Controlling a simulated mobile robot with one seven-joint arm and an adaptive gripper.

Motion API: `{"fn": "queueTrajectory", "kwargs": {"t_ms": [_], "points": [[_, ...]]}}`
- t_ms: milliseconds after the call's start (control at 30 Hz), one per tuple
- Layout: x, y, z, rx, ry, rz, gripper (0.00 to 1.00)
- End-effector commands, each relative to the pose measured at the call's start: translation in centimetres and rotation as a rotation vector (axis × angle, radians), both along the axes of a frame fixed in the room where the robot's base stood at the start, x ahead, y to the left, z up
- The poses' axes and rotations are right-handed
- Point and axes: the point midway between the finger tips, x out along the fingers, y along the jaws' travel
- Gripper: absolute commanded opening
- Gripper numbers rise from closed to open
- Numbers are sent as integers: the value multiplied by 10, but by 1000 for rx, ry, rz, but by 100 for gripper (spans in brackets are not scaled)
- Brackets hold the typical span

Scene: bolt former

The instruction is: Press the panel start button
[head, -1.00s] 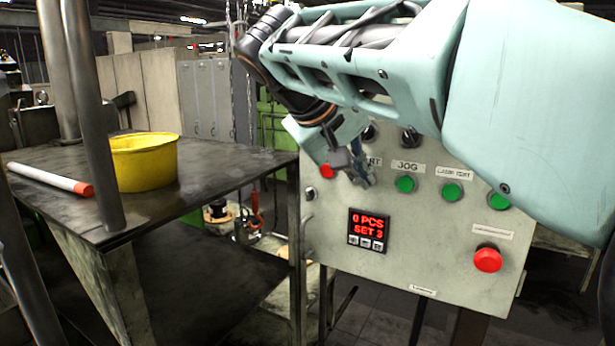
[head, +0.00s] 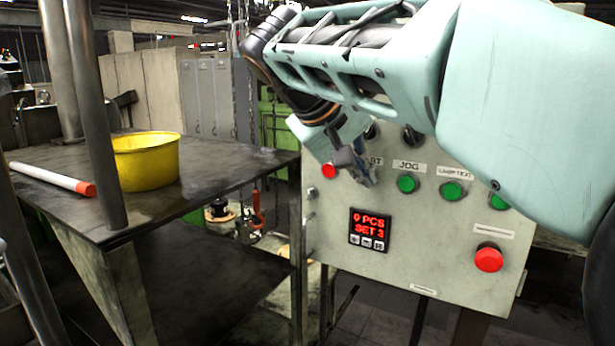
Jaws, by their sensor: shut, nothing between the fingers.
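The control panel (head: 450,245) is a pale grey box facing me. A label ending in "RT" (head: 375,161) shows beside my gripper (head: 366,180), which is shut and empty in front of the panel's upper left part. The button under that label is hidden behind my gripper. A red button (head: 328,171) is just left of my gripper. A green button (head: 407,183) under the JOG label (head: 409,167) is to its right. I cannot tell whether my fingertips touch the panel.
More green buttons (head: 451,191) continue to the right, partly under my arm. A large red button (head: 488,258) is lower right. A display (head: 369,229) reads 0 PCS, SET 3. A dark metal table (head: 220,165) with a yellow container (head: 146,162) stands left.

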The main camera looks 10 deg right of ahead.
Motion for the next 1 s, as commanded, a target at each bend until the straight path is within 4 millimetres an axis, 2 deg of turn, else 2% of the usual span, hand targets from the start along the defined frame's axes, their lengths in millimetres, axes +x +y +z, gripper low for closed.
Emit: {"fn": "queueTrajectory", "kwargs": {"t_ms": [400, 1000], "points": [[-5, 4, -1, 1, -1, 0, 0], [-49, 36, -1, 1, -1, 0, 0]]}}
